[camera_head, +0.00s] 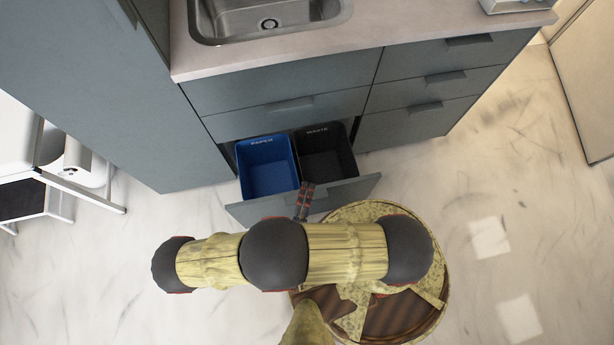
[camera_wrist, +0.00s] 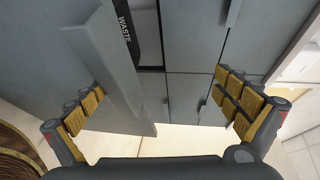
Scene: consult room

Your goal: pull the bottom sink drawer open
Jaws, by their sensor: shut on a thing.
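The bottom sink drawer (camera_head: 345,194) stands pulled out from the cabinet under the sink, with a blue paper bin (camera_head: 268,166) and a black waste bin (camera_head: 325,152) inside. My gripper (camera_head: 305,194) is at the middle of the drawer front and is shut on its handle. The wrist view shows the grey handle (camera_wrist: 108,60) close up at the left finger, which it partly hides. The two fingers of my gripper (camera_wrist: 160,88) look spread there, so the exact contact is unclear.
The upper sink drawer (camera_head: 290,103) and the right drawer column (camera_head: 425,90) are closed. The counter with the sink (camera_head: 270,22) is above. A tall cabinet (camera_head: 110,90) stands left, and a white stand (camera_head: 80,190) farther left. The floor to the right is clear.

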